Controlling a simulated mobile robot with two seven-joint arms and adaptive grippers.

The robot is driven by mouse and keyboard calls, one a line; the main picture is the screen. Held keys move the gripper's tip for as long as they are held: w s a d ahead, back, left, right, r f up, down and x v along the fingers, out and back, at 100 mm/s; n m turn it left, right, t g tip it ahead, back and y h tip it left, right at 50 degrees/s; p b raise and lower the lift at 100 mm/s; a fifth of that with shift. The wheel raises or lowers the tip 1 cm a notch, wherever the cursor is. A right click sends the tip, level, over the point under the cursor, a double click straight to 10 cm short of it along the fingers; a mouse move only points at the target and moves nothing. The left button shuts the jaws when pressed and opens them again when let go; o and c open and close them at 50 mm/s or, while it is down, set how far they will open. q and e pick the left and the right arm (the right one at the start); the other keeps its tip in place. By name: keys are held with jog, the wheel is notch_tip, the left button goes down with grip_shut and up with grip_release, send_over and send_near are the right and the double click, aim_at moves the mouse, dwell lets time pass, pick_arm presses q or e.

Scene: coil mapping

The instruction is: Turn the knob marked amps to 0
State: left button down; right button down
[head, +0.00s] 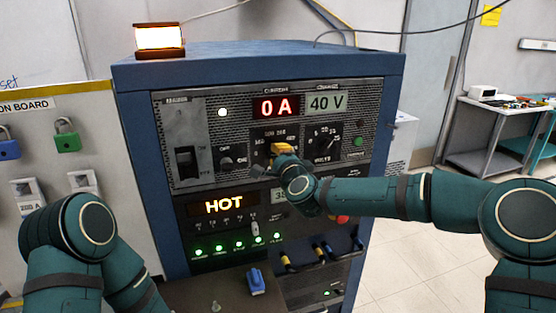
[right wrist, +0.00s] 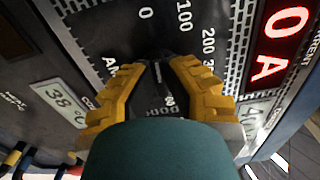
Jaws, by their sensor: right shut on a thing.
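The amps dial plate (right wrist: 100,30) is black with white marks 0, 100 and 200 showing in the right wrist view. My right gripper (right wrist: 163,66) has its yellow fingers closed around the dark amps knob (right wrist: 160,80) on this plate. In the head view my right gripper (head: 283,149) covers the knob on the cabinet front. The red current display (head: 276,107) reads 0 A. My left arm is at the lower left, its gripper out of view.
The volts knob (head: 324,141) is close to the right of my right gripper, under the 40 V display (head: 327,102). A HOT display (head: 225,205) is lower on the blue cabinet (head: 128,76).

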jog(key=shift+r+n, duration=0.15)
jog(key=shift+n, duration=0.35)
jog(key=c, duration=1)
grip_release()
jog(key=v, duration=1.2)
notch_tip(320, 180, down, 18)
jog(key=s+n+g, duration=0.3)
jog(key=n+g, duration=0.1)
jog(key=g, duration=0.1)
jog(key=s+d+f+n+g, duration=0.2)
jog(key=s+f+n+g, duration=0.1)
jog(key=s+f, duration=0.4)
jog(key=s+d+f+n+g+h, duration=0.1)
jog(key=s+f+g, duration=0.3)
jog(key=s+f, duration=0.4)
jog(key=s+d+f+n+g, duration=0.3)
jog(key=s+f, duration=0.5)
jog(key=f, duration=0.3)
jog(key=shift+d+n+g+h, duration=0.25)
jog(key=shift+n+g+h, duration=0.05)
jog(key=shift+n, duration=0.5)
